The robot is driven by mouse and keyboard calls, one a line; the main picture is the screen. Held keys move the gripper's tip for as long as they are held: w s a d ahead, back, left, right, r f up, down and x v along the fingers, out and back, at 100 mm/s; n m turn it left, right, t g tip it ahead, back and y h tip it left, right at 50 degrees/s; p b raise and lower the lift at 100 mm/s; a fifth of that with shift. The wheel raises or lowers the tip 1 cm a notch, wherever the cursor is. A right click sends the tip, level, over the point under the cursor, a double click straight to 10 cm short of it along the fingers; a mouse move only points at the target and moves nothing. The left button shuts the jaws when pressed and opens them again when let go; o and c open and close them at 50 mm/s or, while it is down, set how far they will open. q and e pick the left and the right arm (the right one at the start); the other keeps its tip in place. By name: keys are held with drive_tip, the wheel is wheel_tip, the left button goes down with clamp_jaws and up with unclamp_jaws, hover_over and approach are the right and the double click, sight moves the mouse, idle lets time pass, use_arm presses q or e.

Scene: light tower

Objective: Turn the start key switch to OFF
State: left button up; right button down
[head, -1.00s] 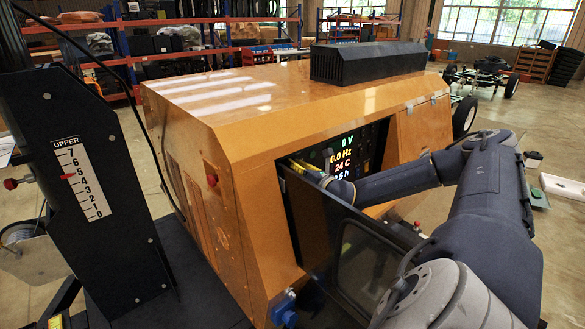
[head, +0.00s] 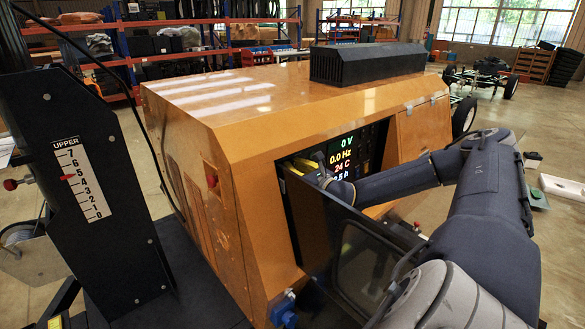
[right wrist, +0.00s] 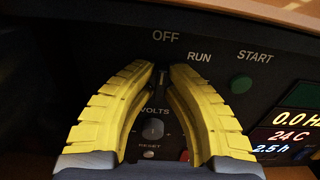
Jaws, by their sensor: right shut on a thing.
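The start key switch (right wrist: 162,66) is on the dark control panel (right wrist: 210,30), below the printed OFF label, with RUN and START to its right. Only a small dark part of it shows between the fingertips, close to in line with OFF; its exact angle is hard to tell. My right gripper (right wrist: 161,72), with yellow ribbed fingers, is shut on the key from both sides. In the head view my right gripper (head: 300,167) reaches into the panel opening, where the key is hidden. My left gripper is not in view.
A green button (right wrist: 241,84) sits under START. The VOLTS knob (right wrist: 153,129) lies between my fingers, and lit readouts (head: 341,157) are to the right. The orange housing (head: 240,135) surrounds the panel, and an open dark door (head: 330,235) stands below my forearm.

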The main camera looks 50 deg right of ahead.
drive_tip(key=c, duration=1.5)
unclamp_jaws()
drive_tip(key=shift+f, duration=0.45)
drive_tip(key=shift+c, duration=0.2)
drive_tip(key=shift+r, duration=0.2)
drive_tip(key=s, duration=0.4)
drive_tip(key=s+a, duration=0.1)
drive_tip(key=s, duration=0.3)
drive_tip(key=s+a, duration=0.1)
drive_tip(key=s, duration=0.3)
